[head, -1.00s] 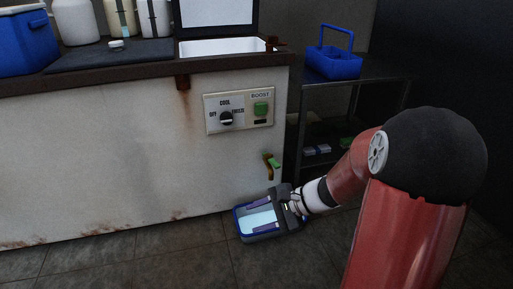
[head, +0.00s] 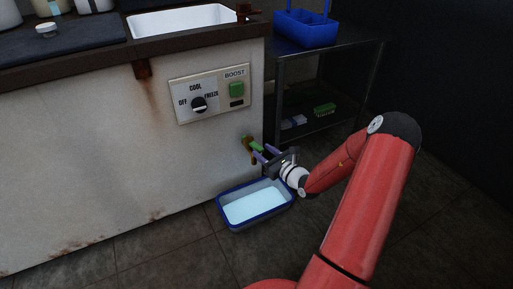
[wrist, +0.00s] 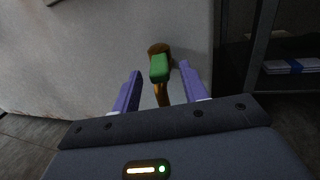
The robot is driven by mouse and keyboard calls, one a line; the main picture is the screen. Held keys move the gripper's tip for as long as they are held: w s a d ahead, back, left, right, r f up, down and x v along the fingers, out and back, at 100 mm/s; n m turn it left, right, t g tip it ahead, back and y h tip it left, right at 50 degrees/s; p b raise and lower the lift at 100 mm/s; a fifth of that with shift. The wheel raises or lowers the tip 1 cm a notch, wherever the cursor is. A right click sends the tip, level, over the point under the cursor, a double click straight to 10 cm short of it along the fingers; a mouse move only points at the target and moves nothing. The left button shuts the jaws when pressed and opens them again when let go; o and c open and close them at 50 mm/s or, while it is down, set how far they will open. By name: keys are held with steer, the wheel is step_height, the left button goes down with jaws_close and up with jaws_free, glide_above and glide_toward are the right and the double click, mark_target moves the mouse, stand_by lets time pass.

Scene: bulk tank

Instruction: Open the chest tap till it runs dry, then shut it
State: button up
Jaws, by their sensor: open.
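The chest tap is low on the chest's front near its right corner, a brass body with a green handle (head: 256,146). In the wrist view the green handle (wrist: 159,68) stands between my two purple fingers, in front of the brass body (wrist: 158,49). My gripper (head: 265,154) is open around or just short of the handle; I see gaps on both sides. It also shows in the wrist view (wrist: 160,84). A blue-rimmed basin (head: 233,224) sits on the floor below the tap, with pale liquid (head: 255,204) in it. I cannot make out a stream from the spout.
The white chest (head: 110,160) has a control panel (head: 184,113) with a knob and a green boost switch (head: 237,89). A metal shelf cart (head: 330,49) stands to the right, with a blue caddy (head: 303,29) on top. The tiled floor (head: 180,257) in front is clear.

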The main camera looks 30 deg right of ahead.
mark_target(253, 143)
steer(key=shift+x, duration=1.8)
jaws_close()
